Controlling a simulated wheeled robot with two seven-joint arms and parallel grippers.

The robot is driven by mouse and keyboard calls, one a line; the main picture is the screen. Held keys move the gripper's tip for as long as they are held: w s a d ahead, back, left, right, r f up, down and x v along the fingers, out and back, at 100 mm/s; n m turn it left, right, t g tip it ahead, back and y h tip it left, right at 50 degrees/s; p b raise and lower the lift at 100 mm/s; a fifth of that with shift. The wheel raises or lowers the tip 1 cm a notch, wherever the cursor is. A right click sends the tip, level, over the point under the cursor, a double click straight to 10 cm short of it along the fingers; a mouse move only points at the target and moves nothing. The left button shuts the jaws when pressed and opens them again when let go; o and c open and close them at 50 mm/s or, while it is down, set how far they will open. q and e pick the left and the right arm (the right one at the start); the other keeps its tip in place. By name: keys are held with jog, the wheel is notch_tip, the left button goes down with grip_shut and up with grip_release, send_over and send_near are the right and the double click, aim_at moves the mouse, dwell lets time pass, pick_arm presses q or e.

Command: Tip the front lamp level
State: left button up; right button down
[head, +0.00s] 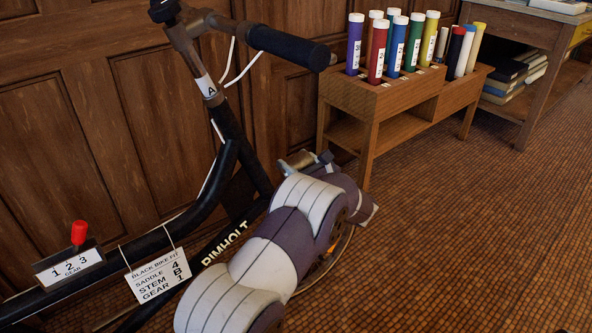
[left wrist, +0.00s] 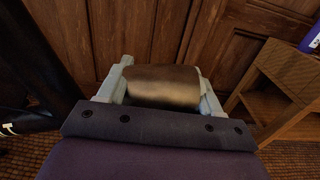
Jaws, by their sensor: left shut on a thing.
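The front lamp, a short brownish-grey metallic cylinder (left wrist: 162,86), lies between the two pale fingers of my left gripper in the left wrist view. My left gripper (head: 305,161) is shut on it, beside the black bike frame in the head view. Only a small part of the lamp (head: 297,160) shows there, behind my purple and white arm. Its mount and lens face are hidden, and I cannot tell how far it is tilted. The black bike (head: 228,125) stands upright with its handlebar above the gripper. My right gripper is out of view.
A "Black Bike Fit" card (head: 157,275) hangs on the frame near a red-knobbed gear lever (head: 79,233). A wooden rack (head: 405,97) with several coloured tubes stands behind, near a side table (head: 535,50). Panelled wood backs the bike. The tiled floor (head: 470,230) at right is clear.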

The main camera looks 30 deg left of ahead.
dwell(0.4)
pick_arm(q)
jog(key=o, duration=1.4)
jog(key=p+v, duration=0.4)
jog(key=v, duration=0.8)
jog(key=shift+s+d+p, duration=0.1)
jog(key=shift+d+p, duration=0.25)
jog(key=shift+p, duration=0.05)
